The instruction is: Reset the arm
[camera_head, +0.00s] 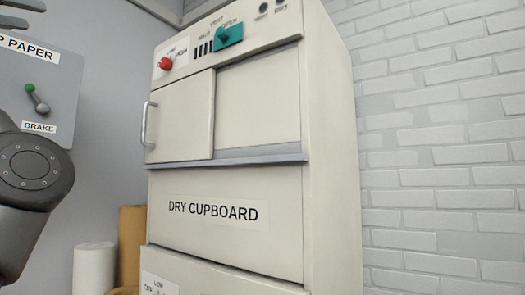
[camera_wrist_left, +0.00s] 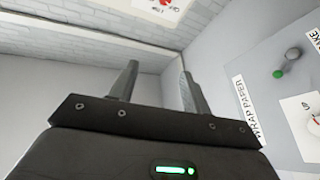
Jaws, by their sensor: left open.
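My left gripper (camera_wrist_left: 160,85) shows in the left wrist view with its two grey fingers apart and nothing between them. It points toward a bare corner of wall and ceiling. My right arm and gripper are in neither view.
A cream dry cupboard (camera_head: 235,212) with a sliding door, red knob (camera_head: 165,63) and teal switch (camera_head: 229,35) stands mid-view. A grey wrap-paper panel (camera_head: 70,90) with a green-tipped brake lever (camera_head: 38,98) is close to my left arm. Paper rolls (camera_head: 94,268) stand low between them.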

